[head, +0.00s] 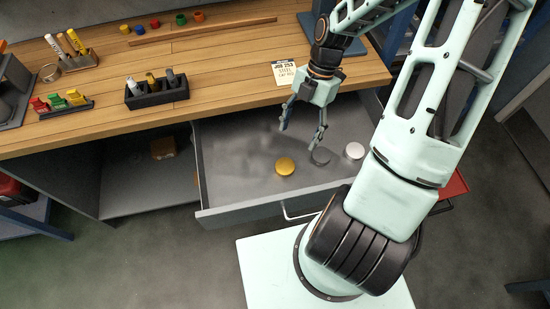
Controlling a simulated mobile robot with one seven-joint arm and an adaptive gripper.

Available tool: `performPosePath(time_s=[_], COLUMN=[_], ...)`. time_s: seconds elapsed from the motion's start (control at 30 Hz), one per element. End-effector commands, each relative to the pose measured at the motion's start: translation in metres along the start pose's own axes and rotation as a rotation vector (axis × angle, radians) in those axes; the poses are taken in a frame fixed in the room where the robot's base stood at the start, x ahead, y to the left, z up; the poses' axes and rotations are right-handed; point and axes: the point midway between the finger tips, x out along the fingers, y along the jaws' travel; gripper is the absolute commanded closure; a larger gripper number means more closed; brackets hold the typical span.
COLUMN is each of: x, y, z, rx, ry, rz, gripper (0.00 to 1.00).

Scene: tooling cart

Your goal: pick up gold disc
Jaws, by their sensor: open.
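The gold disc (285,166) lies flat on the floor of an open grey drawer (225,150), near the drawer's front wall. My gripper (304,129) points down over the drawer, above and slightly right of the gold disc. Its two fingers are spread apart with nothing between them. A dark grey disc (320,157) lies right of the gold disc, partly covered by one finger. I cannot tell the exact height of the fingertips above the drawer floor.
The wooden worktop (220,90) overhangs the back of the drawer. It holds a black socket holder (157,94), a paper card (284,73) and several small coloured parts. The left of the drawer is clear. My arm covers the drawer's right end.

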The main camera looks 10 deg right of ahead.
Motion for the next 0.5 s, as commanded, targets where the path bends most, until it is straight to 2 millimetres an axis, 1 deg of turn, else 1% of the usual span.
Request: performPosePath(time_s=[0.03,0.17,0.4,0.5], x=[0.002,0.011,0.048,0.058], y=[-0.001,-0.002,-0.002,-0.003], z=[-0.006,-0.013,-0.014,-0.014], rx=[-0.042,-0.104,-0.114,-0.111], ry=[0.008,0.021,0.023,0.022], rz=[-0.006,-0.013,-0.015,-0.014], gripper=[0.37,0.37,0.37,0.37])
